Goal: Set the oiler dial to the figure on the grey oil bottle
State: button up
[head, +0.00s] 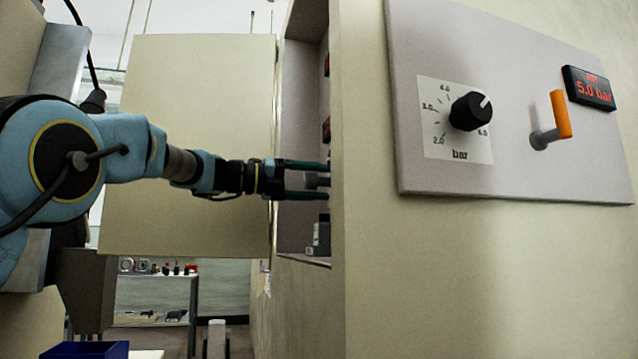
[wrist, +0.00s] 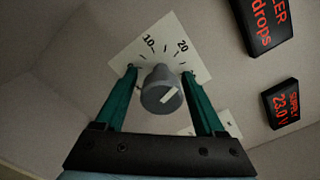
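A grey dial knob (wrist: 162,92) with a pale pointer mark shows in the wrist view, on a white scale plate (wrist: 143,46) where the figures 10 and 20 can be read. The rest of the scale is hidden. My gripper (wrist: 160,74) is open, with one green finger on each side of the knob and gaps visible. In the head view my gripper (head: 325,181) reaches into the open cabinet. A red display (wrist: 262,25) beside the dial reads "drops", partly cut off. I cannot make out a grey oil bottle in either view.
A second display (wrist: 284,103) reads 23.0 V. The cabinet door (head: 195,130) stands open behind my arm. The outer panel carries a black bar knob (head: 470,111), an orange lever (head: 560,115) and a 5.0 bar display (head: 590,88). A shelf (head: 155,275) holds small items behind.

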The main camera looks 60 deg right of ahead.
jog(key=shift+o, duration=0.3)
jog(key=b+v, duration=0.1)
jog(key=v, duration=1)
jog(key=shift+b, duration=0.35)
